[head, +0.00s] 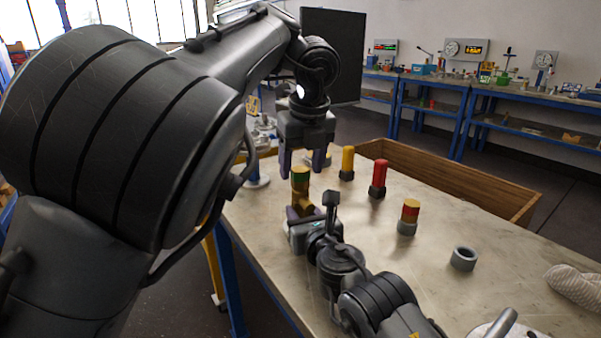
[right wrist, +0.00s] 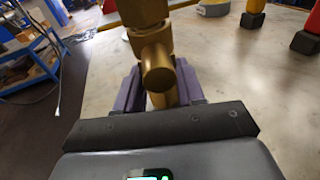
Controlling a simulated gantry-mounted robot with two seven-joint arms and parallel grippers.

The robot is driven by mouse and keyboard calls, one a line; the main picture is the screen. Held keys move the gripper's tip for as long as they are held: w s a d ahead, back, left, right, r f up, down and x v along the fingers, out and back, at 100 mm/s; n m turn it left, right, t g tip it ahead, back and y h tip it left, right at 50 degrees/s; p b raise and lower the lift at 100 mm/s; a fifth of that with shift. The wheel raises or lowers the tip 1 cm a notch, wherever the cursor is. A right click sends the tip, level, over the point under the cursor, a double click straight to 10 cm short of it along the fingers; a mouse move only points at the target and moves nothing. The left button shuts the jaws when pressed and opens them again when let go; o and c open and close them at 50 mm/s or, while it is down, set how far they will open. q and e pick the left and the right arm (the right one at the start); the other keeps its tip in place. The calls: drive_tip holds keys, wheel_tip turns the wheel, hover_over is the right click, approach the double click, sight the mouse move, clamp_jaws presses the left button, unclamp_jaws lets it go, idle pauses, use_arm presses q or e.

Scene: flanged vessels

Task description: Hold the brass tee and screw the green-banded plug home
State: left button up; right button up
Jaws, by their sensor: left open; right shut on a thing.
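The brass tee (head: 303,208) stands upright near the table's left edge. My right gripper (head: 304,214) is shut on it from the near side. In the right wrist view the tee (right wrist: 157,70) sits between the purple finger pads, its side branch facing the camera. The green-banded plug (head: 300,175) is upright on top of the tee; how deep it sits I cannot tell. My left gripper (head: 302,161) points down just above the plug. It is open, with its fingers to either side of the plug's top; I see no contact.
A yellow-topped piece (head: 347,160), a red-topped piece (head: 379,177) and a red-banded plug (head: 410,213) stand to the right. A grey ring (head: 463,259) and a pale glove (head: 575,286) lie nearer. A wooden bin (head: 450,180) borders the far edge.

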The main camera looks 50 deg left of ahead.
use_arm(q)
drive_tip(key=shift+x, duration=1.25)
